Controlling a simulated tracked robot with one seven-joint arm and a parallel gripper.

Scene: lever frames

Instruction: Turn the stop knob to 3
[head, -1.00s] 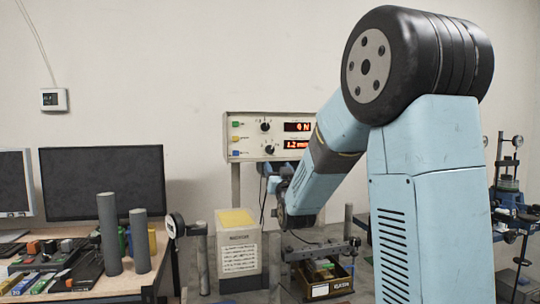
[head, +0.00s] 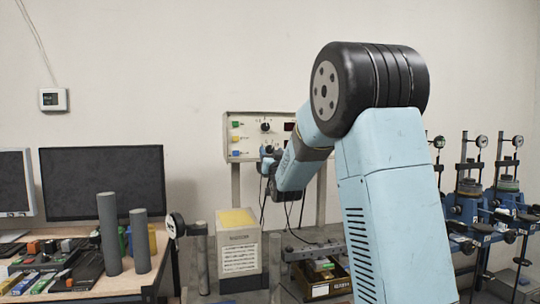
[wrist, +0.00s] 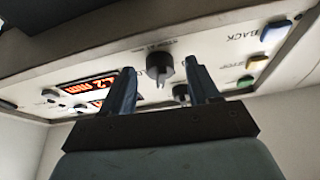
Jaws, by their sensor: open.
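A white control panel (head: 243,137) holds two dark round knobs. The upper knob (head: 265,127) shows in the head view; my arm's end crowds the lower one there. The wrist view shows the panel upside down, with a larger dark knob (wrist: 160,66) showing a pale pointer mark and a smaller-looking knob (wrist: 181,93) partly behind a finger. The lettering by the knobs is too blurred to tell which is the stop knob. My gripper (wrist: 163,78) is open and empty, its fingers appearing either side of the larger knob. Contact cannot be told.
A red lit display (wrist: 90,86) and blue, yellow and green buttons sit on the panel. Below stand a pale box with a yellow top (head: 237,240) and a small open tray (head: 322,285). Grey cylinders (head: 109,233) and monitors stand left; blue stands (head: 468,205) stand right.

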